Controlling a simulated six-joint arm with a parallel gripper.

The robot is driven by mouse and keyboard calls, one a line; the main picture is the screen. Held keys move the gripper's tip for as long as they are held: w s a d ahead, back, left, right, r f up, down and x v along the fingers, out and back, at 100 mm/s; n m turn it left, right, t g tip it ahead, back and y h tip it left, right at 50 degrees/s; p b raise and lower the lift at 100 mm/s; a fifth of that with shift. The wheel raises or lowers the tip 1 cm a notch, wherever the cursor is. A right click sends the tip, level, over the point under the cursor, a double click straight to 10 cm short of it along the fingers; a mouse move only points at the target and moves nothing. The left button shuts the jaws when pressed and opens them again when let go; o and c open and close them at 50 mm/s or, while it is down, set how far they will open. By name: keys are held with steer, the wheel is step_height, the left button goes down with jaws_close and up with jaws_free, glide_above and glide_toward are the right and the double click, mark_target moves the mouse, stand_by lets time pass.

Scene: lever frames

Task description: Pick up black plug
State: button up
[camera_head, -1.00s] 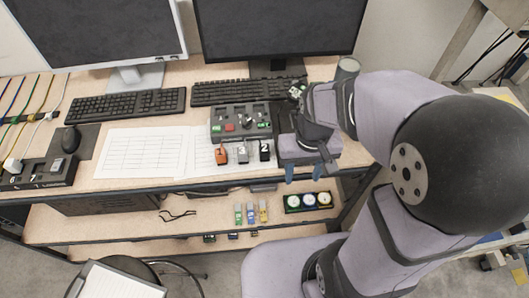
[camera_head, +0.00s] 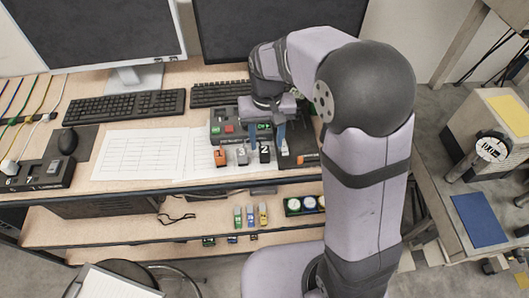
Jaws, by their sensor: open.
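The black plug (camera_head: 264,154), marked 2, stands near the front edge of the desk. It is the right one of a row with an orange plug (camera_head: 221,157) and a grey plug (camera_head: 242,156). My gripper (camera_head: 267,139) is open and points down, with one blue finger to the left and one to the right of the black plug in the picture. The jaws look empty. I cannot tell how high the fingertips are or whether they touch the plug. The gripper body hides part of the area behind the plugs.
A dark control box (camera_head: 222,131) with red and green buttons stands just behind the plugs, partly covered by my gripper. A dark pad (camera_head: 305,146) lies to the right. White paper sheets (camera_head: 140,153) lie left. Keyboards (camera_head: 125,106) and monitors stand at the back.

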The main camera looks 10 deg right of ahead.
mark_target(265, 149)
steer(key=shift+a+f+p, duration=0.1)
steer(key=shift+f+p, duration=0.45)
steer(key=shift+f, duration=0.2)
steer(key=shift+a+f+p, duration=0.15)
steer(key=shift+f+p, duration=0.4)
steer(key=shift+f, duration=1.4)
steer(key=c, duration=1.1)
